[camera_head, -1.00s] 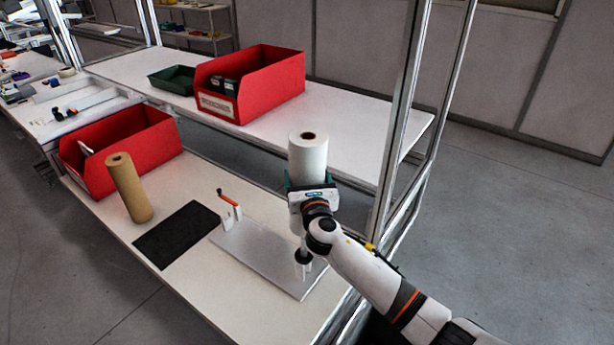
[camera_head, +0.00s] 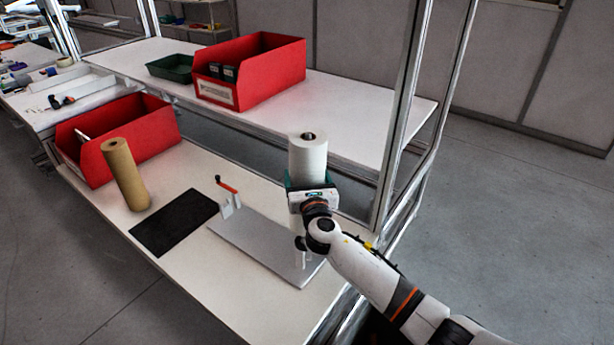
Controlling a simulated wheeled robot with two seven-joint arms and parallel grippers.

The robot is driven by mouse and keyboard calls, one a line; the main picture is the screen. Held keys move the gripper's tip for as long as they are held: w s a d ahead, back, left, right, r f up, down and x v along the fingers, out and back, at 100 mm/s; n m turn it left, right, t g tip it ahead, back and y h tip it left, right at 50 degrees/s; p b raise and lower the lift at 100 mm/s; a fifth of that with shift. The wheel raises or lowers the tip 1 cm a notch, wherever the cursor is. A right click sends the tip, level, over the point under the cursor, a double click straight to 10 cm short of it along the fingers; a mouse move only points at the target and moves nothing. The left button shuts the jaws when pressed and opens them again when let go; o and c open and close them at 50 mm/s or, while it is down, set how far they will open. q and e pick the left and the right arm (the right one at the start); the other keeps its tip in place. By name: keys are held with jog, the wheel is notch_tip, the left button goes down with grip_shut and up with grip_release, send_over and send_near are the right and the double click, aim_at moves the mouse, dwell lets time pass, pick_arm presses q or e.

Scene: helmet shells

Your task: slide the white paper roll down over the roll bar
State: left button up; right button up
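The white paper roll (camera_head: 308,158) stands upright in my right gripper (camera_head: 310,188), which is shut around its lower middle. Part of the roll shows below the gripper on the left side. Beneath it is a grey plate (camera_head: 255,243) with a white bracket and an orange-red lever (camera_head: 228,186) on its left. A small dark-topped white fitting (camera_head: 301,256) stands near the plate's right end, just under the gripper. I cannot make out the roll bar clearly; my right gripper and wrist cover that area. My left gripper is out of view.
A brown roll (camera_head: 126,176) stands at the left beside a red bin (camera_head: 150,133). A black mat (camera_head: 174,222) lies left of the plate. The raised shelf (camera_head: 345,112) behind carries another red bin (camera_head: 275,82) and a green tray (camera_head: 170,68). A metal frame post (camera_head: 398,130) stands right.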

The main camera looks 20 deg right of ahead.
notch_tip(320, 180, down, 6)
jog(key=b, duration=0.5)
dwell(0.4)
jog(key=shift+w+a+f, duration=0.1)
jog(key=o, duration=1.5)
jog(key=shift+o, duration=0.5)
jog(key=s+a, duration=0.1)
jog(key=s, duration=1.1)
jog(key=shift+a+f+p, duration=0.2)
jog(key=shift+a+p, duration=0.05)
jog(key=shift+p, duration=0.05)
